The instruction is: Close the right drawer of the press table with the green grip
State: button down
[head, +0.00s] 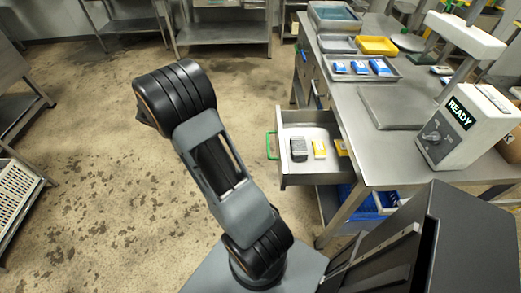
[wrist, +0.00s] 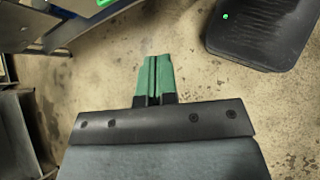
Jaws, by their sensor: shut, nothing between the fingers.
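The right drawer (head: 311,170) of the press table (head: 388,168) stands pulled out to the left, in the head view. Its green grip (head: 270,146) is on the drawer's front. A dark grey item and two yellow items lie inside the drawer. My gripper (wrist: 154,62) shows in the wrist view with its green fingers shut and nothing between them. Bare floor lies behind the fingers there. My gripper is not visible in the head view, where my arm stands to the left of the drawer. I cannot tell the distance from gripper to grip.
The press with a READY sign (head: 463,112) stands on the table. A tray (head: 361,67) with blue packs and a yellow tray (head: 377,46) are further back. A blue crate (head: 362,203) is below the table. The floor (head: 85,150) to the left is clear.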

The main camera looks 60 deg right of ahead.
jog(key=d+f+n+g+h+b, duration=0.1)
jog(key=d+f+n+g+h, duration=0.3)
jog(key=d+f, duration=0.6)
jog(key=s+d+f+m+g+y+p, duration=0.1)
jog(key=s+d+f, duration=0.3)
jog(key=s, duration=0.6)
jog(key=d, duration=0.2)
jog(key=shift+s+d+m, duration=0.3)
jog(key=shift+s, duration=0.1)
jog(key=shift+s, duration=0.1)
